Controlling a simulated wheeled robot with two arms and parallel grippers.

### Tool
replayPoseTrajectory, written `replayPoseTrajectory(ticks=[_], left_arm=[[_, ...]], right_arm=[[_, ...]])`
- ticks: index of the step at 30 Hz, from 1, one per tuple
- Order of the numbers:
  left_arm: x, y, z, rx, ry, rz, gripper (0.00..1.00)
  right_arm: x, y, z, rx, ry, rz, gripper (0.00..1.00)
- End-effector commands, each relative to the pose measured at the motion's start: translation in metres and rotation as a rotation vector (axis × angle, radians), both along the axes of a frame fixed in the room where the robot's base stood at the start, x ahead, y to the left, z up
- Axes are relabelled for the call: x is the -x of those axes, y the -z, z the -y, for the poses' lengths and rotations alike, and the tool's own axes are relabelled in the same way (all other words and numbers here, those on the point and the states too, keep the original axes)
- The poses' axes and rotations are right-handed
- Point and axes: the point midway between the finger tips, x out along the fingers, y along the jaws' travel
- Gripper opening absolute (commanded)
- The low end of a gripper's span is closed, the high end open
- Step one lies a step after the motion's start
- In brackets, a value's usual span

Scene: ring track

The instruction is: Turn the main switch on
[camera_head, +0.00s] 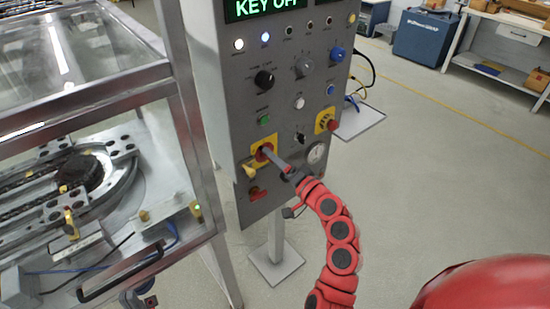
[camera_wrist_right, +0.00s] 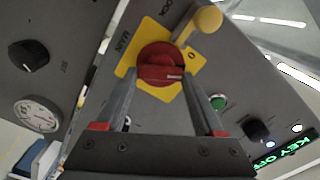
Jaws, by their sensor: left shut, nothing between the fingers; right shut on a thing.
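The main switch (camera_wrist_right: 160,64) is a red round knob on a yellow plate (camera_wrist_right: 155,91) marked MAIN, on the grey panel. A pale mark on the knob points toward the side with the O. In the head view, the switch (camera_head: 262,153) is partly hidden by my right gripper (camera_head: 271,157). In the right wrist view, the right gripper's two fingers (camera_wrist_right: 160,80) are on either side of the knob, shut on it. My left gripper (camera_head: 138,299) shows only partly at the bottom left edge, away from the panel, shut and empty.
A yellow knobbed piece (camera_wrist_right: 206,20) sits beside the switch. The display (camera_head: 265,8) reads KEY OFF. A red button on a yellow plate (camera_head: 327,121) and a gauge (camera_head: 316,154) are to the right. A metal-framed track machine (camera_head: 180,120) stands left.

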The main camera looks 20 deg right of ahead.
Motion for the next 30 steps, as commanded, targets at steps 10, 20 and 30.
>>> replayPoseTrajectory(ticks=[10, 20, 30], left_arm=[[0.000, -0.011, 0.000, 0.000, 0.000, 0.000, 0.00], [0.000, -0.017, 0.000, 0.000, 0.000, 0.000, 0.00], [0.000, -0.018, 0.000, 0.000, 0.000, 0.000, 0.00]], right_arm=[[0.000, 0.000, 0.001, -0.278, 0.001, -0.103, 0.14], [0.000, 0.002, 0.002, -0.441, 0.004, -0.160, 0.14], [0.000, 0.003, 0.001, -0.490, 0.002, -0.181, 0.14]])
